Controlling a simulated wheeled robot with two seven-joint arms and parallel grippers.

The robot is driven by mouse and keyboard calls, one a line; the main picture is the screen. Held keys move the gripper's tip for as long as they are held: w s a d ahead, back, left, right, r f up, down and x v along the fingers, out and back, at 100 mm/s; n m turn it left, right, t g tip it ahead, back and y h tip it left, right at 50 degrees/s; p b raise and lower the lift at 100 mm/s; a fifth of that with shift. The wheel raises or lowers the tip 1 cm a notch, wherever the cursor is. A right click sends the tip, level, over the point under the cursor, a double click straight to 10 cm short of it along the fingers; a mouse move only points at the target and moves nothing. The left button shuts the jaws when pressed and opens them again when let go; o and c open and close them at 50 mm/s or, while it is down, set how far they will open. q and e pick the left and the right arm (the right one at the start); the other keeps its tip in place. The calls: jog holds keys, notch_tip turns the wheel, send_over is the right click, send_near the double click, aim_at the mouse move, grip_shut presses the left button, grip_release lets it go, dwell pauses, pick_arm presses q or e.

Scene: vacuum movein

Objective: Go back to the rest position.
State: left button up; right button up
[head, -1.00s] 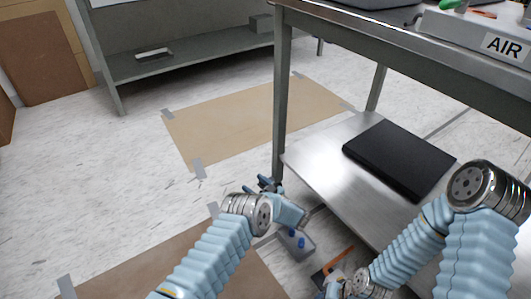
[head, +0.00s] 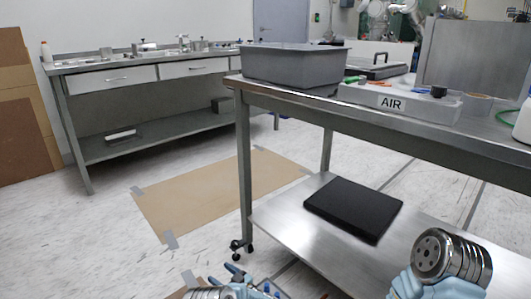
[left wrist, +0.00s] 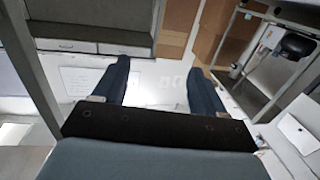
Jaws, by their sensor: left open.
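My left gripper (head: 252,281) shows at the bottom edge of the head view, partly cut off, in front of the near table leg. In the left wrist view its two dark blue fingers (left wrist: 158,78) stand wide apart with nothing between them. My right arm shows only as a round metal joint and light blue sleeve at the bottom right of the head view. My right gripper is outside the picture.
A steel table (head: 238,87) stands close ahead, bearing a grey bin (head: 290,64) and an AIR-labelled box (head: 400,101). A black slab (head: 352,208) lies on its lower shelf (head: 290,222). A drawer workbench (head: 130,79) stands behind.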

pick_arm(q)
jog(key=s+d+r+m+g+h+p, duration=0.1)
jog(key=s+m+g+h+p, duration=0.3)
jog(key=s+h, duration=0.5)
jog(key=s+d+r+m+g+h+p, duration=0.2)
jog(key=s+h, duration=0.7)
jog(key=s, duration=1.9)
jog(key=r+m+g+p, duration=0.1)
jog(key=m+g+p, duration=0.1)
jog(key=g+p, duration=0.1)
jog(key=shift+d+r+m+g+p, duration=0.2)
jog(key=shift+m+g+p, duration=0.1)
jog(key=shift+g, duration=0.2)
jog(key=shift+c, duration=0.3)
